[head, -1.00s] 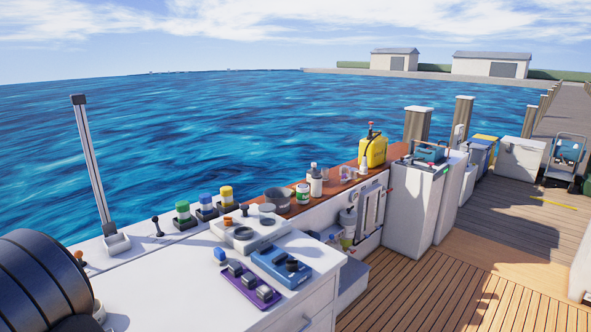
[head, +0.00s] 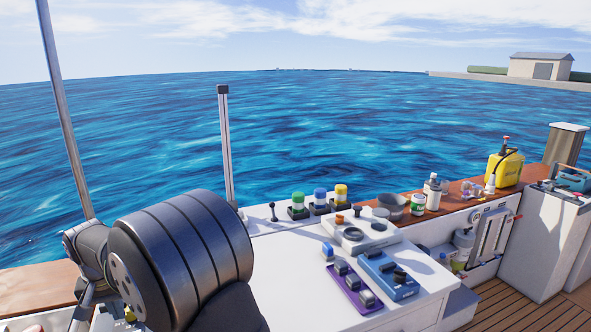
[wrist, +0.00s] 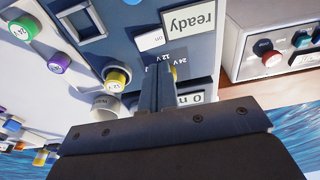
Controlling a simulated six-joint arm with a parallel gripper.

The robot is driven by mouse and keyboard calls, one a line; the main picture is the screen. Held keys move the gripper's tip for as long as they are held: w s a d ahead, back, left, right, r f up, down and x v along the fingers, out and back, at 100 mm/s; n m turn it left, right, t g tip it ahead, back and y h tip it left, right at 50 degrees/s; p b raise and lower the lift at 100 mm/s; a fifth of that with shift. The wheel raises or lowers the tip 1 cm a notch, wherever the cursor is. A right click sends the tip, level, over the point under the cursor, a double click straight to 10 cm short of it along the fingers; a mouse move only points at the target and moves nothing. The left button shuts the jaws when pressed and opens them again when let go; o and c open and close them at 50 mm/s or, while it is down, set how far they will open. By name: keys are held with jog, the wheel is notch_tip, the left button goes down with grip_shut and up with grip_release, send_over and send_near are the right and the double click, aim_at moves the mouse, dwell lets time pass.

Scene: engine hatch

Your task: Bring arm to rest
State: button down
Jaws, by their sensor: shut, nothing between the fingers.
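My gripper (wrist: 165,75) shows in the wrist view with its narrow fingers together and nothing held. It points at a blue-grey panel (wrist: 125,50) with a "ready" display (wrist: 190,22) and a label reading 24 V and 12 V. I cannot tell whether the fingertips touch the panel. In the head view a dark ribbed part of my arm (head: 180,255) is at the lower left; the gripper itself is not visible there.
The wrist view shows a yellow knob (wrist: 117,78), a purple knob (wrist: 58,63) and a box with a red knob (wrist: 265,48). In the head view, a white console (head: 290,290) carries a blue control box (head: 388,275) and a purple switch strip (head: 352,290). A yellow canister (head: 503,168) stands at the right.

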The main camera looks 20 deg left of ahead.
jog(key=shift+r, duration=0.4)
jog(key=shift+f, duration=0.15)
notch_tip(320, 180, down, 7)
jog(key=shift+r, duration=0.1)
jog(key=shift+r, duration=0.15)
dwell(0.4)
